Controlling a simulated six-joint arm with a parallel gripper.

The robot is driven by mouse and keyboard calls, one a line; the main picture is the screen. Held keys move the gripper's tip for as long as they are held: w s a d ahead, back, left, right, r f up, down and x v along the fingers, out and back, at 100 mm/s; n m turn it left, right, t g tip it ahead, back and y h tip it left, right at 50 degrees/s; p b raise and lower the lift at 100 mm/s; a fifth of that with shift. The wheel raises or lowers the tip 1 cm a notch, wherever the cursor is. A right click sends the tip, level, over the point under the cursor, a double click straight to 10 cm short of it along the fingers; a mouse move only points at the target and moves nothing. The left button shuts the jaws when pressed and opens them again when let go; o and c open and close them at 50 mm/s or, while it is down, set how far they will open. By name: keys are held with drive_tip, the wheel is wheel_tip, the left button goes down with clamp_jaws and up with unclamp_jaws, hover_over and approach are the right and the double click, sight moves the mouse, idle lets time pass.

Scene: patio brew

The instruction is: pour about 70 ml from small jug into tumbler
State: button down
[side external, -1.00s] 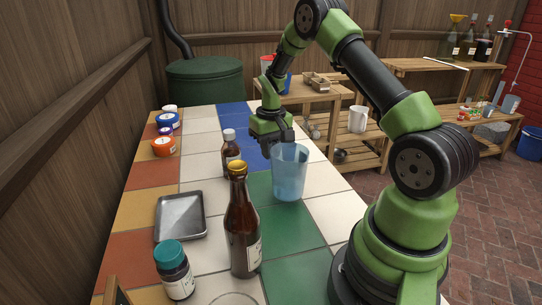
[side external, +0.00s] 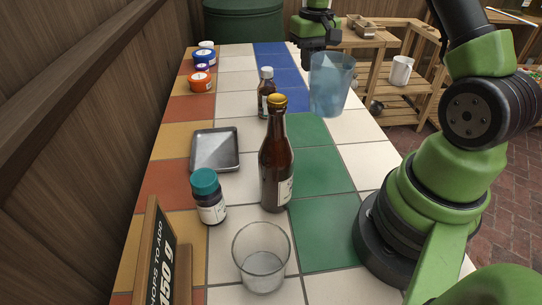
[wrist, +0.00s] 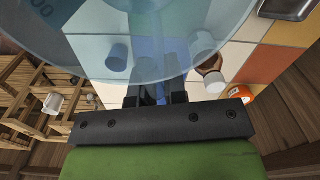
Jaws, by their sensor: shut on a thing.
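The small jug (side external: 331,84) is translucent blue. My gripper (side external: 312,60) is shut on its far side and holds it roughly upright, apparently above the tiled table, beyond the brown bottle. In the wrist view the jug (wrist: 150,40) fills the top of the picture, with my gripper's fingers (wrist: 158,97) at its wall. Its liquid level cannot be made out. The tumbler (side external: 262,256) is a clear glass standing upright at the near edge of the side view, well apart from the jug. Any contents are hard to tell.
A tall brown bottle (side external: 277,160) stands between tumbler and jug. A small brown bottle (side external: 266,95), teal-capped jar (side external: 208,198), metal tray (side external: 215,150), orange tub (side external: 201,82) and chalkboard sign (side external: 160,265) stand to the left. The green tiles are clear.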

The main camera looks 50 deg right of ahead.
drive_tip(key=s+a+r+m, duration=0.2)
drive_tip(key=s+a+m, duration=0.4)
drive_tip(key=s, duration=0.1)
drive_tip(key=s+a+r+m, duration=0.2)
drive_tip(key=s+a+m, duration=0.3)
drive_tip(key=s+a, duration=0.2)
drive_tip(key=shift+s+a+r+m, duration=0.3)
drive_tip(key=shift+s+r+m, duration=0.1)
drive_tip(key=shift+s, duration=0.25)
drive_tip(key=shift+a+r, duration=0.1)
drive_tip(key=a+r+h, duration=0.4)
drive_tip(key=a+h, duration=0.5)
drive_tip(key=h, duration=0.2)
drive_tip(key=shift+a+r, duration=0.3)
drive_tip(key=shift+r, duration=0.05)
drive_tip(key=shift+s+a+f+h, duration=0.1)
drive_tip(key=shift+a+h, duration=1.45)
drive_tip(key=shift+h, duration=0.15)
idle(1.6)
